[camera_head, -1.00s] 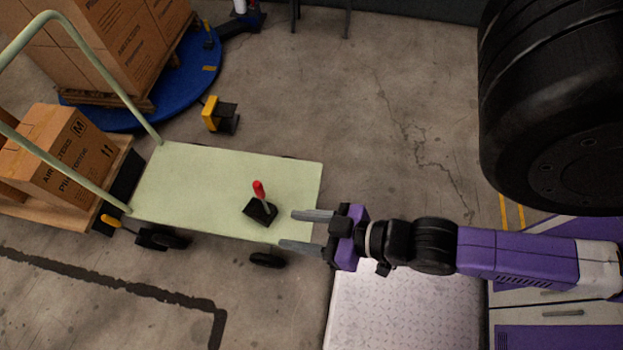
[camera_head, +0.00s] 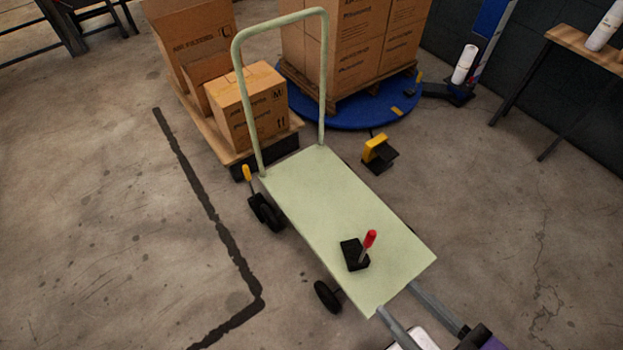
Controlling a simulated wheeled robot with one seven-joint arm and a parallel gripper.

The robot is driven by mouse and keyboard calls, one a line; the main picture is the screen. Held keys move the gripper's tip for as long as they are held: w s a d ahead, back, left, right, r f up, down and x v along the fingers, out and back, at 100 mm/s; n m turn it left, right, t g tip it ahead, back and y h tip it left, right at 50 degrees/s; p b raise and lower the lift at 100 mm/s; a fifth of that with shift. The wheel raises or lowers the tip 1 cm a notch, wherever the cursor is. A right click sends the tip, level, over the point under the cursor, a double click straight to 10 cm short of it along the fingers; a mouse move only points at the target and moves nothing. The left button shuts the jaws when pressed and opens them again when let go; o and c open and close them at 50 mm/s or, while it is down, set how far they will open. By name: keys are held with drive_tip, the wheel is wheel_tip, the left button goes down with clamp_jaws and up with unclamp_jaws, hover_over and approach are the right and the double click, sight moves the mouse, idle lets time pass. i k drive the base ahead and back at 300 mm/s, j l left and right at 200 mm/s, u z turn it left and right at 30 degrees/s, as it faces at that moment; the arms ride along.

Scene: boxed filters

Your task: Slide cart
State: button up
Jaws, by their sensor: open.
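The cart (camera_head: 322,205) has a flat pale green deck and a green tubular handle (camera_head: 237,85) at its far end. It stands on the concrete floor on black wheels. A black block with a red-tipped lever (camera_head: 354,254) sits on the near part of the deck. My gripper (camera_head: 410,305) is at the lower right, at the cart's near short edge. My wrist is mostly cut off by the frame.
A pallet with cardboard boxes (camera_head: 248,108) stands close behind the cart's handle end. A blue round platform (camera_head: 352,112) with stacked boxes is beyond it. A yellow and black pedal (camera_head: 378,152) lies right of the cart. A wooden-topped table (camera_head: 590,45) stands far right. Floor at left is clear.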

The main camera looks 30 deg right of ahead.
sight(328, 204)
drive_tip(key=i+j+z, duration=0.15)
drive_tip(key=z, duration=0.25)
drive_tip(key=i+j+z, duration=0.1)
drive_tip(key=j+z, duration=0.3)
drive_tip(key=i+j+z, duration=0.1)
drive_tip(key=z, duration=0.3)
drive_tip(key=i+j+z, duration=0.1)
drive_tip(key=j+z, duration=0.15)
drive_tip(key=j, duration=0.85)
drive_tip(key=j+z, duration=0.25)
drive_tip(key=j, duration=2.5)
